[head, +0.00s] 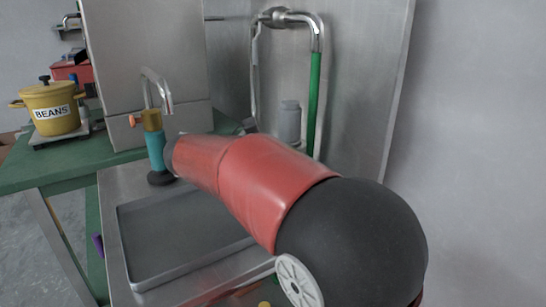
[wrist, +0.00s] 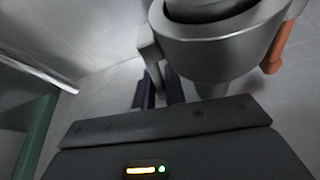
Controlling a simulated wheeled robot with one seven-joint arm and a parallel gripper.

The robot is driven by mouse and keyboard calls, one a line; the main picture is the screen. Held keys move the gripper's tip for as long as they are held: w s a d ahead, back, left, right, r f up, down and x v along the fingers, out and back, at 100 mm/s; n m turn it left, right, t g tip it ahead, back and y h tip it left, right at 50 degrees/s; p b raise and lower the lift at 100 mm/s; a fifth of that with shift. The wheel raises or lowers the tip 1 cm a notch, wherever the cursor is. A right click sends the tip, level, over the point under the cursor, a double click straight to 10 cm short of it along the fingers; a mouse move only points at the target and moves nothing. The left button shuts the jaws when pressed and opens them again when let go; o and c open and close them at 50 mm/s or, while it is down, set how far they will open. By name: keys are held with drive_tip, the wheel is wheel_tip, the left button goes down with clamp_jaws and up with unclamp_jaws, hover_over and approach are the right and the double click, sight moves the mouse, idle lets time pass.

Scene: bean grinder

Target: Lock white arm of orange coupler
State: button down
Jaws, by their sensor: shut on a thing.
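In the wrist view, a grey coupler (wrist: 215,48) fills the top, with an orange arm (wrist: 281,45) on its right side. A pale, whitish-grey arm (wrist: 149,42) hangs down on its left side. My gripper (wrist: 158,92) has its two dark fingers on either side of this pale arm's lower end and is shut on it. In the head view, my red arm hides the gripper. There, a brass-coloured fitting with a small orange lever (head: 133,121) sits on top of a teal hose (head: 156,147), under a bent metal spout.
A metal tray (head: 140,284) lies in front on the steel surface. A tall pipe with a green hose (head: 315,98) and a grey container (head: 290,122) stand behind my arm.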

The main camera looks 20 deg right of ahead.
drive_tip(key=c, duration=1.4)
unclamp_jaws()
drive_tip(key=shift+c, duration=0.2)
drive_tip(key=shift+f+b, duration=0.2)
drive_tip(key=shift+b, duration=0.6)
